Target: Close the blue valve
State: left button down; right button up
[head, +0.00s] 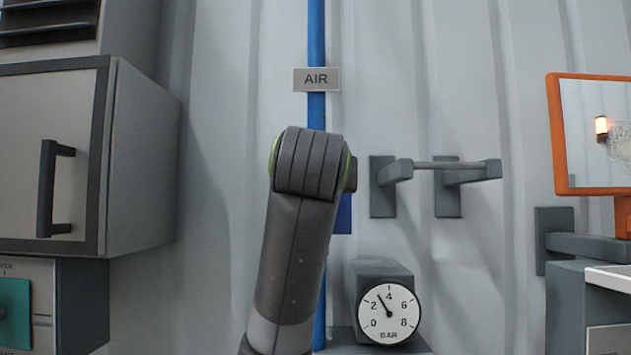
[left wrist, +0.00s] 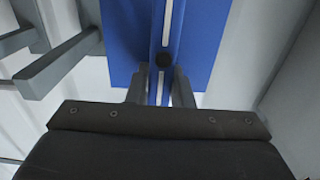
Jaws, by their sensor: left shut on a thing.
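The blue valve is mostly hidden behind my left arm in the head view; a blue piece (head: 344,214) shows at the arm's right side, beside the vertical blue pipe (head: 317,45). In the left wrist view, a wide blue plate (left wrist: 205,45) carries a narrow blue bar with a white stripe (left wrist: 167,22) and a dark round pivot (left wrist: 163,60). My left gripper (left wrist: 160,82) has one finger on each side of the bar's near end and is shut on it. The head view does not show the gripper's fingers. My right gripper is not in view.
An AIR sign (head: 316,79) is on the pipe. A grey rail (head: 435,165) on brackets is right of my arm, and a dial gauge (head: 388,313) is below it. A grey cabinet (head: 140,160) is at left; an orange-framed panel (head: 557,140) is at right.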

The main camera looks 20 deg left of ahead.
pick_arm(q)
jog(key=m+b, duration=0.2)
jog(key=d+m+b, duration=0.1)
jog(key=m, duration=0.1)
jog(key=shift+w+f+b, duration=0.1)
jog(key=shift+f+b, duration=0.15)
jog(key=shift+b, duration=0.05)
jog(key=shift+w+d+f+m+b, duration=0.1)
jog(key=shift+d+f+m+b, duration=0.3)
jog(key=shift+m+b, duration=1.55)
jog(key=shift+w+d+f+m+b, duration=0.1)
jog(key=shift+d+f+m+b, duration=0.25)
jog(key=shift+m+b, duration=1.65)
jog(key=shift+w+d+f+m+b, duration=0.15)
jog(key=shift+f+m+b, duration=0.65)
jog(key=shift+m, duration=2.05)
jog(key=shift+r+b, duration=0.2)
jog(key=shift+b, duration=0.1)
jog(key=c, duration=1.3)
grip_release()
jog(key=shift+d+r, duration=0.1)
jog(key=shift+s, duration=0.2)
